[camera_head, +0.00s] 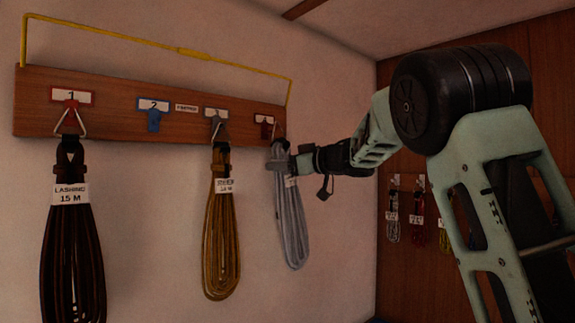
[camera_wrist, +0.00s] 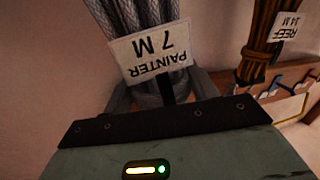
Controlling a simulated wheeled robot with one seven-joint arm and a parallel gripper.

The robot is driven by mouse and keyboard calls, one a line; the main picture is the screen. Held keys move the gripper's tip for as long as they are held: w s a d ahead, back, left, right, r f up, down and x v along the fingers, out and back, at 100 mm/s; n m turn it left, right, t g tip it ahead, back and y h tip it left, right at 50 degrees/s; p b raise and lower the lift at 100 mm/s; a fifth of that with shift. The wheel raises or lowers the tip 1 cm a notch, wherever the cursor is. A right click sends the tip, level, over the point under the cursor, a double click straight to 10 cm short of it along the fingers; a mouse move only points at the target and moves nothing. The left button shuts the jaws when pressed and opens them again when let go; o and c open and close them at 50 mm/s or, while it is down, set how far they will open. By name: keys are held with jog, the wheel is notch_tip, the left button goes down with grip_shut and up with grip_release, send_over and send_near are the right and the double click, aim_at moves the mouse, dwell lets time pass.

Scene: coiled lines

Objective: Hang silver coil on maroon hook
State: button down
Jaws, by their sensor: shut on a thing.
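The silver coil (camera_head: 291,230) hangs upright below the right end of the wooden board. Its "PAINTER 7 M" tag (camera_wrist: 149,52) shows upside down in the wrist view, where the silver strands (camera_wrist: 140,14) fill the top. My gripper (camera_head: 283,163) is shut on the coil's bound neck, coming from the right; it also shows in the wrist view (camera_wrist: 162,92). The maroon hook (camera_head: 264,131) is on the board's right end, just above and left of the neck. The coil's top ring (camera_head: 278,131) is close beside the hook; I cannot tell whether it is over it.
The wooden board (camera_head: 110,116) also carries a red hook with a dark coil (camera_head: 72,240), an empty blue hook (camera_head: 154,121) and a grey hook with a gold coil (camera_head: 221,250). A yellow rail (camera_head: 150,42) runs above. More small coils hang on the far wall.

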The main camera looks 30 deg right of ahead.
jog(key=shift+w+a, duration=0.15)
jog(key=shift+w, duration=0.75)
jog(key=shift+w+a+f+p, duration=0.1)
jog(key=shift+w+f+p, duration=0.2)
jog(key=shift+w+f, duration=0.2)
jog(key=shift+f, duration=0.1)
jog(key=shift+c, duration=1.9)
grip_release()
jog(key=shift+f, duration=0.15)
jog(key=b+v, duration=0.5)
jog(key=v, duration=1.2)
jog(key=shift+s, duration=0.2)
